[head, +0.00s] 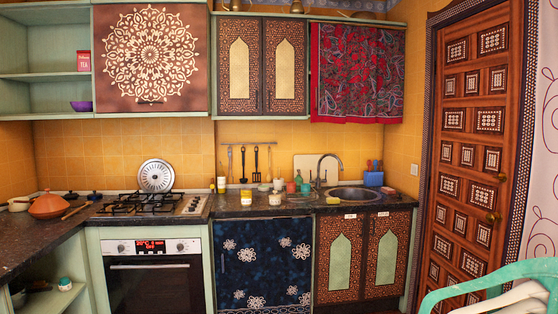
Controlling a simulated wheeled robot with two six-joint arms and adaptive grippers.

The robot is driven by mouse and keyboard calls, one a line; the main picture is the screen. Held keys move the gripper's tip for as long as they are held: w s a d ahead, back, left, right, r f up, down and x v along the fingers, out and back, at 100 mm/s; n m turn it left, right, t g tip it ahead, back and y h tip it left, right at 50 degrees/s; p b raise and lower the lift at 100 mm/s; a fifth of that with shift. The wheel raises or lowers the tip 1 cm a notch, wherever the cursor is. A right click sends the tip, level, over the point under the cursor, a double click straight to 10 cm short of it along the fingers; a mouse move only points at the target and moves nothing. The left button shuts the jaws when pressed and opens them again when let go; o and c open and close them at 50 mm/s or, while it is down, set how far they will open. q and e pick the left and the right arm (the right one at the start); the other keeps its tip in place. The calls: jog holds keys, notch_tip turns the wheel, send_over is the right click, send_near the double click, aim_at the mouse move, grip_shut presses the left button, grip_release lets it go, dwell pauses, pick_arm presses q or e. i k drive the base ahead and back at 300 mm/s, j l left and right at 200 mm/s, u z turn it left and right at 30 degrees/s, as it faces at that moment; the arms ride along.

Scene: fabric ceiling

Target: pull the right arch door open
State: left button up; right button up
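Two cabinets have paired doors with arch panels, all looking shut. The wall cabinet has a left arch door (238,65) and a right arch door (285,65), brown patterned with pale yellow arches. Under the sink, the base cabinet has a left arch door (341,260) and a right arch door (386,257), brown patterned with green arches. A small white label sits near the top of each lower door. The frame does not show which pair is meant. Neither of my grippers is in view.
A green plastic chair (500,275) stands at the front right, close to the lower right arch door. A carved wooden door (470,150) is at the right. The counter holds a sink (352,196), a hob (150,203) and bottles. An oven (153,272) is below.

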aim_at(285, 40)
jog(key=i+j, duration=0.15)
jog(key=i, duration=0.55)
jog(key=i+j, duration=0.15)
jog(key=i, duration=0.5)
jog(key=i+j, duration=0.15)
jog(key=i, duration=0.55)
jog(key=l+z, duration=0.05)
